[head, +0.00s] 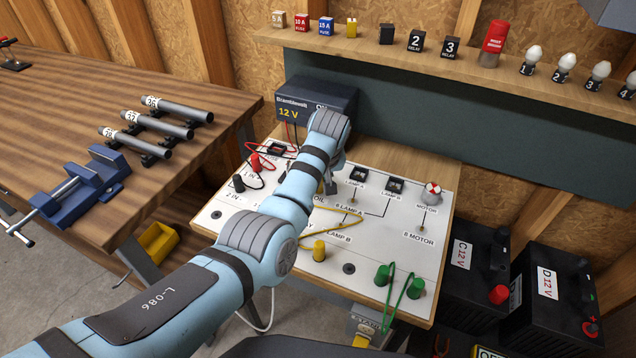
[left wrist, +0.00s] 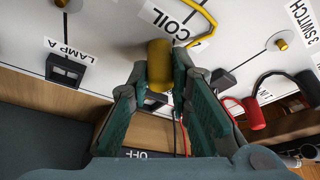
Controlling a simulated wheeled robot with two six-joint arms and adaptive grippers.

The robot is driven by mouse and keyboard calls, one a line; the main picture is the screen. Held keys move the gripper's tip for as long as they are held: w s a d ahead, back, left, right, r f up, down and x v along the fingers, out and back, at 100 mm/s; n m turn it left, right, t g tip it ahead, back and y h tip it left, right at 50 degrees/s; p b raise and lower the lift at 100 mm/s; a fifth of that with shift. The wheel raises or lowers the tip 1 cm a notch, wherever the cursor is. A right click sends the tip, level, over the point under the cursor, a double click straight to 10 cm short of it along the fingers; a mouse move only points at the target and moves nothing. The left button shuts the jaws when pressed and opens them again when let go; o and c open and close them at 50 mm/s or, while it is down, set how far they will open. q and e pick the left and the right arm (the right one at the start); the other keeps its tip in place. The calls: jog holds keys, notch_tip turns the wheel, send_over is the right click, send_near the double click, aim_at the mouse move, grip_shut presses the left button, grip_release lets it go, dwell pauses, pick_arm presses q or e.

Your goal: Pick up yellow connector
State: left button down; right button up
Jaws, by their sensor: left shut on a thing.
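In the left wrist view a yellow connector (left wrist: 159,62) stands between the two fingers of my left gripper (left wrist: 160,80), which is shut on it. It is over the white circuit board, beside the COIL label; I cannot tell if it still touches the board. In the head view my left arm reaches over the board and hides most of the gripper and the held connector. A second yellow connector (head: 319,251) stands upright on the board (head: 392,232) near the LAMP B label, with a yellow wire (head: 340,212) beside it. My right gripper is not in view.
A 12 V supply box (head: 312,104) stands behind the board. Green connectors (head: 383,275) with looped wires stand at its front right, red and black ones at its left. A shelf (head: 390,58) with fuses and relays runs along the back. Two batteries (head: 545,290) stand at right.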

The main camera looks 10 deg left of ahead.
pick_arm(q)
jog(key=shift+w+r, duration=0.1)
jog(key=shift+r, duration=0.4)
notch_tip(320, 180, up, 19)
jog(key=p, duration=0.3)
